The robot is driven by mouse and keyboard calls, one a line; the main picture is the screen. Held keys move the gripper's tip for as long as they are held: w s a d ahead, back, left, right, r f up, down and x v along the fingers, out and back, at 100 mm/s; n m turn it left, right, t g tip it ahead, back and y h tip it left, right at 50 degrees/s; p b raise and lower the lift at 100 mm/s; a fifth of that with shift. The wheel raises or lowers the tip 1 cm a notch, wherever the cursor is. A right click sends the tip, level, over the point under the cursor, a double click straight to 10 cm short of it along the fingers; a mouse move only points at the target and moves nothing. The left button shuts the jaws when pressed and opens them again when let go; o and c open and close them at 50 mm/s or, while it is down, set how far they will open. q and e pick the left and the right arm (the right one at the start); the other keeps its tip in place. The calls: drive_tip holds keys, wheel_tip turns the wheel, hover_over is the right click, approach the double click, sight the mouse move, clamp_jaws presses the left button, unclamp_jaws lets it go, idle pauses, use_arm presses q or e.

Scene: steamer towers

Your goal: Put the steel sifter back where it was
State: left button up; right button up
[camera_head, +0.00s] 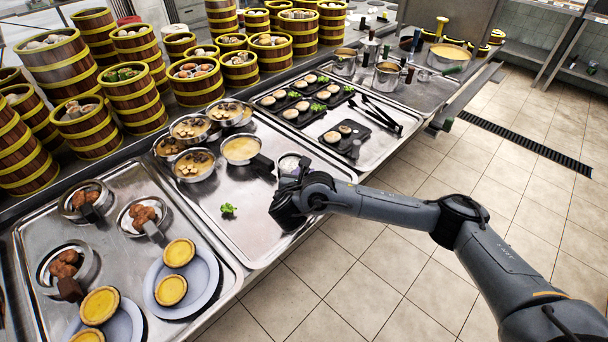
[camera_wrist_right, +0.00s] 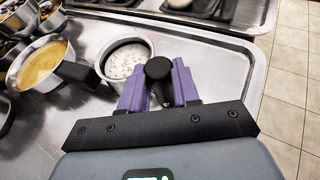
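The steel sifter (camera_head: 289,163) is a small round steel pan with a pale, speckled inside, near the front right of the middle tray. In the right wrist view the sifter (camera_wrist_right: 127,62) shows just ahead of the fingers, its black handle pointing back toward me. My right gripper (camera_wrist_right: 160,86) has its purple fingers on both sides of that handle, with no clear gap, and appears shut on it. In the head view the right gripper (camera_head: 297,172) is low over the tray, and its wrist hides part of the handle. My left gripper is in neither view.
A pan of yellow liquid (camera_head: 240,149) stands left of the sifter, its dark handle close by. Several food pans stand behind it. A green leafy piece (camera_head: 228,210) lies on the middle tray (camera_head: 215,245), whose front is otherwise clear. Black tongs (camera_head: 378,113) lie on the right tray.

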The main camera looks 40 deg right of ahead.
drive_tip(key=shift+o, duration=1.1)
drive_tip(key=shift+s+d, duration=0.15)
drive_tip(key=shift+s, duration=0.05)
drive_tip(key=shift+r+p, duration=0.1)
drive_tip(key=shift+p, duration=0.25)
